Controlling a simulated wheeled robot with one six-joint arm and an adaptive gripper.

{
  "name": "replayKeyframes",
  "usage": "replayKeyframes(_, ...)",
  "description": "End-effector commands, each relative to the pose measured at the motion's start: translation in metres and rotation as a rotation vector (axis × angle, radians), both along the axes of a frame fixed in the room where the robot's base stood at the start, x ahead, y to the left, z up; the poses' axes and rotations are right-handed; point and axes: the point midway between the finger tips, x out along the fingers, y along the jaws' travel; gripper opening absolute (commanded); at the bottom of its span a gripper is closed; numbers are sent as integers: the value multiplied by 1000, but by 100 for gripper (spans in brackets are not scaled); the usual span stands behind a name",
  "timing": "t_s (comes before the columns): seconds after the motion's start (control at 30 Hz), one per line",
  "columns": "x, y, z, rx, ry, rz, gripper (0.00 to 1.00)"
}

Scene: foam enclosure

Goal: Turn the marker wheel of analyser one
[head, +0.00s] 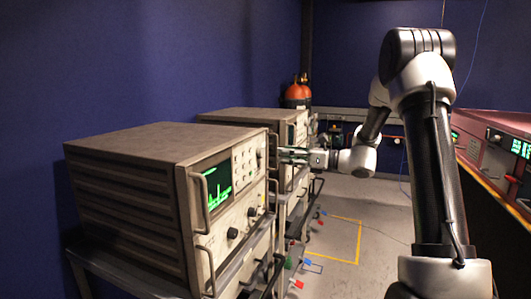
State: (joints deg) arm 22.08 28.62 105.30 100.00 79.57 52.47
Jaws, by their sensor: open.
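Two beige analysers stand on carts along the left wall; I cannot tell by any label which is analyser one. The near analyser (135,150) shows a green trace on its screen (218,186), with small buttons and dark knobs (233,233) on its front. The far analyser (235,115) stands behind it, its front seen at a steep angle and partly covered. My gripper (284,155) is open, pointing left at the far analyser's front, beside the near one's right handle. Whether it touches anything cannot be told. The marker wheel cannot be made out.
Orange-red cylinders (297,94) stand at the back. A red console (500,126) with lit displays lines the right side. The grey floor with a yellow line (345,218) is open between the rows.

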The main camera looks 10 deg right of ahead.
Motion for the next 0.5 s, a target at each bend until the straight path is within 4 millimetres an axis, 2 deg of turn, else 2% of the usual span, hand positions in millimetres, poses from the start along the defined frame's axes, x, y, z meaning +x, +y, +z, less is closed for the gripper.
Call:
replayKeyframes(0.17, 3, 9, 1, 48, 56, 10, 56)
replayKeyframes(0.5, 34, 54, 0, 44, 55, 11, 56)
